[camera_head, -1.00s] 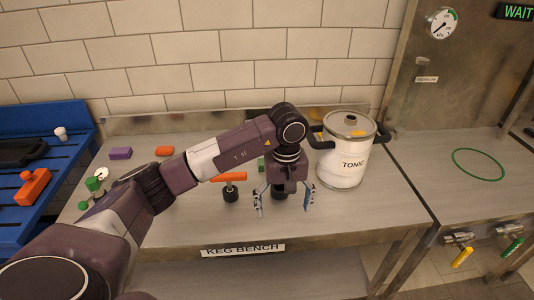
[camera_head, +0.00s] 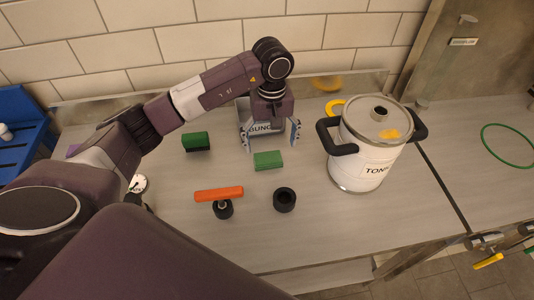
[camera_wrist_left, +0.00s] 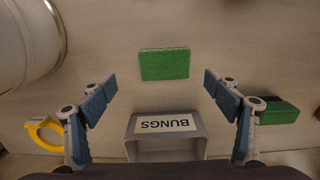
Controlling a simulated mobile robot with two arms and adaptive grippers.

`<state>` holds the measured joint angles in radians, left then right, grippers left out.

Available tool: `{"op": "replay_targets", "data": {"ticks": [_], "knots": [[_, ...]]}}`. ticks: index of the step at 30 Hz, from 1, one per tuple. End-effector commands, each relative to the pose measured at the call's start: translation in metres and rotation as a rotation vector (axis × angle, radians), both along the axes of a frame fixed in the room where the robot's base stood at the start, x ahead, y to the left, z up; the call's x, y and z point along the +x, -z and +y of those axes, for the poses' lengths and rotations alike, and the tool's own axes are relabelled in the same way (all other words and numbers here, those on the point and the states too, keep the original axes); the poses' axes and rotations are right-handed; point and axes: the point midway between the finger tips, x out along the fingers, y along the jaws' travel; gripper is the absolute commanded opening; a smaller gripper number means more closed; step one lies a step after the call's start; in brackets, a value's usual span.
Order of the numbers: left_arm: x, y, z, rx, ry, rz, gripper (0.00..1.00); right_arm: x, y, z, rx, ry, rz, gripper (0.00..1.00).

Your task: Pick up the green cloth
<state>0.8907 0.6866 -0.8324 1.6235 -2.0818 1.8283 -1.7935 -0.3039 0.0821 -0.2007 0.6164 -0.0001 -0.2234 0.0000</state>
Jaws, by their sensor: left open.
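A flat green piece, which I take for the green cloth (camera_head: 268,160), lies on the steel bench. It also shows in the left wrist view (camera_wrist_left: 164,64), clear of both fingers. My left gripper (camera_head: 271,141) is open and empty, pointing down just behind the cloth, on its wall side. In the left wrist view its two fingers (camera_wrist_left: 161,84) stand wide apart, with the cloth ahead between their lines. A second green block with a black underside (camera_head: 196,142) lies to the left. My right gripper is not in view.
A grey bin labelled BUNGS (camera_wrist_left: 166,144) stands close behind the gripper. A white TONIC keg with black handles (camera_head: 365,150) is to the right, a yellow ring (camera_head: 336,108) behind it. An orange-handled tool (camera_head: 219,196) and a black ring (camera_head: 285,200) lie in front.

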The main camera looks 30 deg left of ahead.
Motion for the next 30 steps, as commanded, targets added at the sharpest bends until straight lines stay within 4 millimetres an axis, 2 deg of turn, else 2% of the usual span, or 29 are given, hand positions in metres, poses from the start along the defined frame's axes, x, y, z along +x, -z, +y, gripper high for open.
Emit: {"op": "replay_targets", "data": {"ticks": [5,12,16,22,30], "knots": [[-0.004,0.018,0.002,-0.002,-0.002,0.004,0.82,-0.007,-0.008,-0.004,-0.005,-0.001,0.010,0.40],[-0.008,0.050,0.004,0.000,-0.002,0.002,0.82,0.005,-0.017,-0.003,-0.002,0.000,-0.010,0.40],[-0.007,0.058,0.004,0.000,0.000,-0.001,0.82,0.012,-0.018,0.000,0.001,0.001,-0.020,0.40],[-0.007,0.058,0.004,0.000,0.000,-0.002,0.82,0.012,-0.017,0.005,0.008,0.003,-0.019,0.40],[-0.007,0.058,0.005,0.000,-0.001,-0.001,0.52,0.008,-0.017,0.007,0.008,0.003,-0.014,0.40]]}}
